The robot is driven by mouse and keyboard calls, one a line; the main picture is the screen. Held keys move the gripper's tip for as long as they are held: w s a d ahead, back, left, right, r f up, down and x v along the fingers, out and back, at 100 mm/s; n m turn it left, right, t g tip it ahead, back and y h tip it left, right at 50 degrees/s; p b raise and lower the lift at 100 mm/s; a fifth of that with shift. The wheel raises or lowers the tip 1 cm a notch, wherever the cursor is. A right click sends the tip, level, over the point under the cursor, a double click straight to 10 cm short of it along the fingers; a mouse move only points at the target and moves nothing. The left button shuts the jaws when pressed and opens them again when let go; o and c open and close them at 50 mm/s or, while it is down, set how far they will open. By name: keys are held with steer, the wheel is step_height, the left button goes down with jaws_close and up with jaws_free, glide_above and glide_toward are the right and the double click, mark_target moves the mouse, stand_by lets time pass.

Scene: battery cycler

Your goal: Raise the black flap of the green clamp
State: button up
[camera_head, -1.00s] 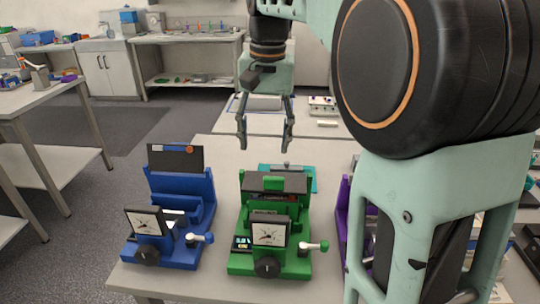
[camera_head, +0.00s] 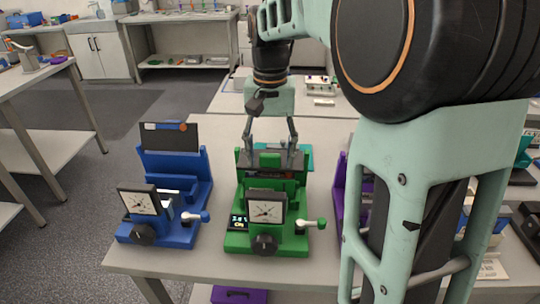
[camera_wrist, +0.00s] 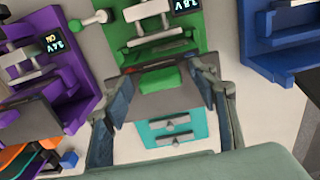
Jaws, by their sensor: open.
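The green clamp (camera_head: 240,237) stands on the table, with a dial and a white lever with a green knob at its front. Its black flap (camera_head: 254,163) lies down, roughly level, across the top, with a green tab (camera_head: 270,160) on it. My gripper (camera_head: 269,158) is open and points down, its fingers to the left and right of the flap. In the wrist view, the flap (camera_wrist: 158,104) and green tab (camera_wrist: 160,79) lie between the spread fingers (camera_wrist: 165,84). I cannot tell whether the fingertips touch the flap.
A blue clamp (camera_head: 178,165) with its dark flap (camera_head: 170,136) upright stands at left. A purple clamp (camera_head: 339,205) stands at right, partly behind my arm. A teal object (camera_wrist: 195,126) lies just behind the green clamp. Bare table shows between the clamps.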

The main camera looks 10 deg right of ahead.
steer(key=shift+c, duration=0.5)
jaws_close()
steer(key=shift+r, duration=0.15)
